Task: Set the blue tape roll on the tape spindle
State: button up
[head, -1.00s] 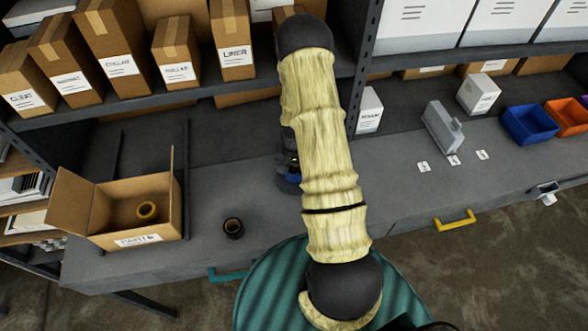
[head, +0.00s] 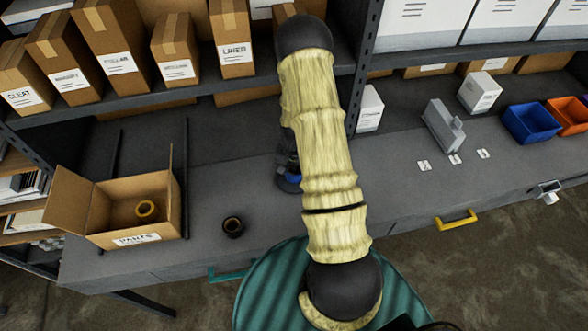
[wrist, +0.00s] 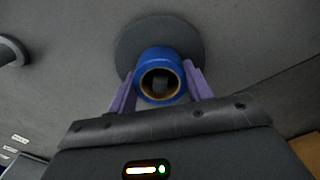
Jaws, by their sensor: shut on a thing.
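The blue tape roll (wrist: 160,63) is between the two purple fingers of my gripper (wrist: 159,88) in the wrist view, and the gripper is shut on it. The round dark base of the tape spindle (wrist: 192,36) shows behind the roll. A dark squarish shape, perhaps the spindle's post, shows inside the roll's hole. I cannot tell whether the roll rests on the base. In the head view the blue roll (head: 288,184) shows low by the bench, partly hidden by my arm. The spindle is mostly hidden there.
A dark roll (head: 233,227) lies on the bench (head: 215,190) to the left. An open carton (head: 120,213) holds a yellow-brown roll (head: 147,211). A grey dispenser (head: 442,126), small cards, a blue bin (head: 530,123) and an orange bin (head: 570,115) stand to the right.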

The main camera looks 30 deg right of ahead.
aim_at(294, 168)
jog(key=o, duration=0.7)
jog(key=shift+w+r+p, duration=0.1)
jog(key=shift+r+p, duration=2.45)
jog(key=shift+r, duration=1.35)
jog(key=shift+d+r+p, duration=0.1)
jog(key=shift+r+p, duration=0.4)
jog(key=shift+r, duration=0.35)
jog(key=shift+s+r+p, duration=0.2)
jog(key=shift+r+p, duration=0.2)
jog(key=shift+r, duration=0.3)
jog(key=shift+w, duration=0.1)
